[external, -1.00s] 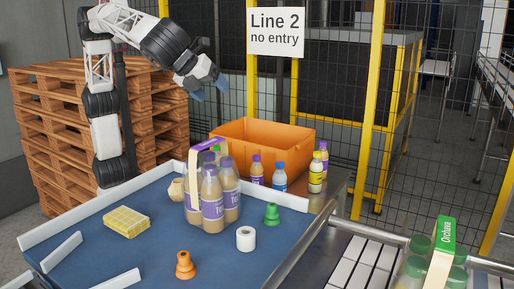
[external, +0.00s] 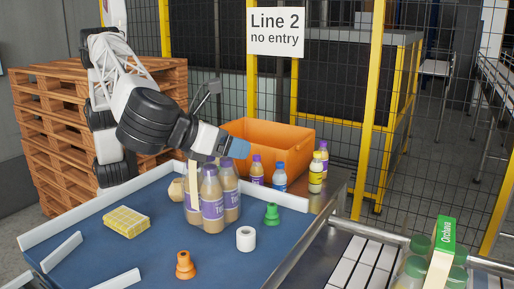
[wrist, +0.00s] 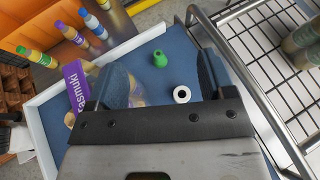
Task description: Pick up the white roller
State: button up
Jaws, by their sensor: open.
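The white roller (external: 246,239) stands upright on the blue table surface, right of the bottle pack and in front of the green cone. In the wrist view the white roller (wrist: 182,94) shows its dark centre hole, between my fingers and nearer the right one. My gripper (external: 234,147) is in the air above and behind the bottle pack, near the orange crate, well above and apart from the roller. In the wrist view my gripper (wrist: 163,85) is open and empty, with its two blue fingers spread.
A pack of purple-labelled bottles (external: 212,205) stands close beneath my gripper. A green cone (external: 272,215), an orange cone (external: 185,265) and a yellow block (external: 126,222) are on the blue table (external: 140,262). Several bottles stand before the orange crate (external: 290,137). A metal rail (external: 310,250) runs along the right.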

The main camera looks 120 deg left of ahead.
jog(key=shift+w+d+f+m, duration=0.6)
jog(key=shift+w+d, duration=0.45)
jog(key=shift+d, duration=0.45)
send_over(246, 239)
jog(key=s+d, duration=0.1)
jog(key=s, duration=0.2)
notch_tip(246, 239, down, 11)
jog(key=shift+d+f, duration=0.15)
jog(key=shift+w, duration=0.1)
jog(key=shift+f+t+y, duration=0.3)
jog(key=shift+f, duration=0.85)
jog(key=shift+f, duration=0.15)
